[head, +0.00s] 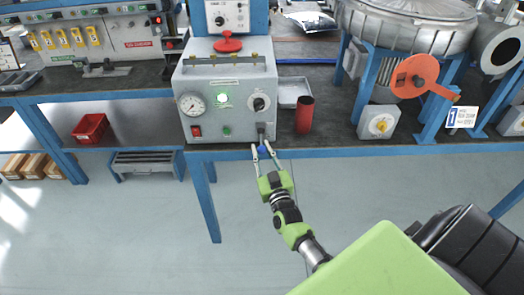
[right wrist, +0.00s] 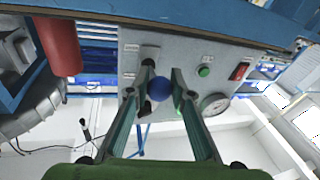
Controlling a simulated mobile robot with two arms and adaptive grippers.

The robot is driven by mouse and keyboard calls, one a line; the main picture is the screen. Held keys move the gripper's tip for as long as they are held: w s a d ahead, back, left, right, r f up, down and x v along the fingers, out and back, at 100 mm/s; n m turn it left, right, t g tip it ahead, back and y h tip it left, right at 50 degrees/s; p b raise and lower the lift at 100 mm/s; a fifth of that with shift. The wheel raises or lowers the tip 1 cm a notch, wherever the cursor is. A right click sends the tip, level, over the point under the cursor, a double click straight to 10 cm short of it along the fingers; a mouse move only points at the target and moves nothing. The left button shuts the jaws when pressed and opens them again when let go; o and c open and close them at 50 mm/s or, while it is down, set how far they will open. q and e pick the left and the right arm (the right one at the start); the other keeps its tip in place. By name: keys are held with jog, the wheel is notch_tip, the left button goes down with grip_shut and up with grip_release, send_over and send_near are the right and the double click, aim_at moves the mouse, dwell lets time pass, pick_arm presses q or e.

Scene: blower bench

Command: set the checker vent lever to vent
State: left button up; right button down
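The checker (head: 222,105) is a grey box on the bench with a round gauge (head: 192,104), a lit green lamp, a black knob, a red switch and a green button. Its lever, low at the right of the front, ends in a blue ball (head: 262,149), which also shows in the right wrist view (right wrist: 159,89). My right gripper (head: 261,147) is open, its two fingers on either side of the ball; I cannot tell whether they touch it. The lever's shaft is mostly hidden and its marking is too small to read. My left gripper is not in view.
A red cylinder (head: 305,115) stands on the bench just right of the checker, with a metal tray (head: 294,92) behind it. The blue bench edge (head: 345,151) runs just below the lever. Blower housing parts (head: 405,25) stand at the right.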

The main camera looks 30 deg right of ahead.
jog(key=c, duration=1.8)
grip_release()
jog(key=shift+f, duration=0.45)
jog(key=shift+o, duration=0.2)
jog(key=shift+w, duration=0.15)
jog(key=shift+r, duration=0.15)
jog(key=v, duration=1.2)
jog(key=shift+r, duration=0.1)
